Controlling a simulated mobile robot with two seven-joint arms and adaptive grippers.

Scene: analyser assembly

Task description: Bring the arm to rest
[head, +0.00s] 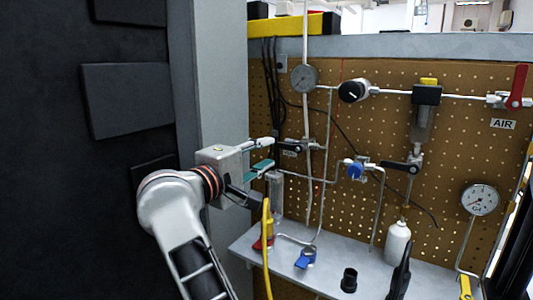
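My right arm (185,215) comes up from the bottom, left of centre. Its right gripper (266,155) points to the right, in front of the left part of the pegboard panel. Its two fingers stand apart with nothing visible between them, so it is open and empty. The fingertips overlap the view of the thin tubing and a black-handled valve (292,146); I cannot tell how much space lies between them. My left gripper is not in view.
A grey shelf (325,272) below holds a blue part (305,258), a black cup (349,280) and a white bottle (397,243). A dark cabinet (80,200) fills the left.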

